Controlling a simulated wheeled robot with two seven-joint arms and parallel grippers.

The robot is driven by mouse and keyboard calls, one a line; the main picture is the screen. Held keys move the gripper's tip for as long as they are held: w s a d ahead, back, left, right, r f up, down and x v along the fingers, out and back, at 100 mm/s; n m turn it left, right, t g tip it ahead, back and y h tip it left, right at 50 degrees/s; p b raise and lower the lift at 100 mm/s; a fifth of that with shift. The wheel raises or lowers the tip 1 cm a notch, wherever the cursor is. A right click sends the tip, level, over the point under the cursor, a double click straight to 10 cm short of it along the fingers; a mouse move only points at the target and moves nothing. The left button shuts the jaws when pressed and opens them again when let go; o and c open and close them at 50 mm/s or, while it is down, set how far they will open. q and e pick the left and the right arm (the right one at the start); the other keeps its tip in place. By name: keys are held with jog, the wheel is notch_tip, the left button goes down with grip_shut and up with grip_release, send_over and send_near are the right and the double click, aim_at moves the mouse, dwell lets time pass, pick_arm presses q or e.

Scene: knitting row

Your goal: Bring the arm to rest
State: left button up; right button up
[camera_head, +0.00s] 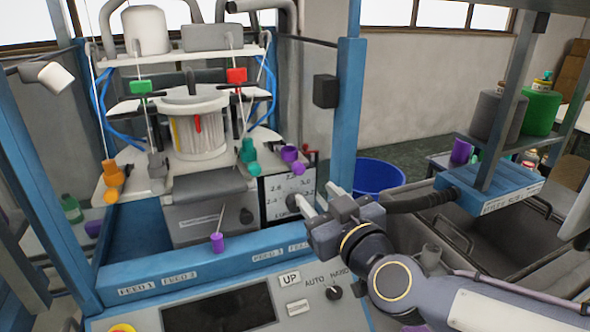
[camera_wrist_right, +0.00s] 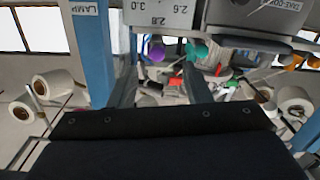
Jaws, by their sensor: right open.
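My right gripper (camera_head: 317,200) is at the right front of the blue-framed knitting machine (camera_head: 345,130), before the white dial plate (camera_head: 280,200) with its dark knob. Its two fingers are apart with nothing visible between them. In the right wrist view, the open fingers of the right gripper (camera_wrist_right: 160,75) point toward the machine, with the numbered plate (camera_wrist_right: 160,14) above them. I cannot tell from these views whether a finger touches the plate. My right arm (camera_head: 400,285) reaches in from the lower right. My left gripper is not in view.
A control panel with a MODE-type knob (camera_head: 333,292) lies below the blue rail (camera_head: 180,268).

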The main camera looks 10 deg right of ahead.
jog(key=s+d+f+m+g, duration=0.3)
jog(key=s+f+g, duration=0.2)
jog(key=s+f, duration=0.5)
jog(key=s+d+f+m+g, duration=0.3)
jog(key=s+f+g, duration=0.3)
jog(key=s+f, duration=0.3)
jog(key=shift+s+d+f+g, duration=0.35)
jog(key=shift+s+d, duration=0.35)
jog(key=shift+s, duration=0.45)
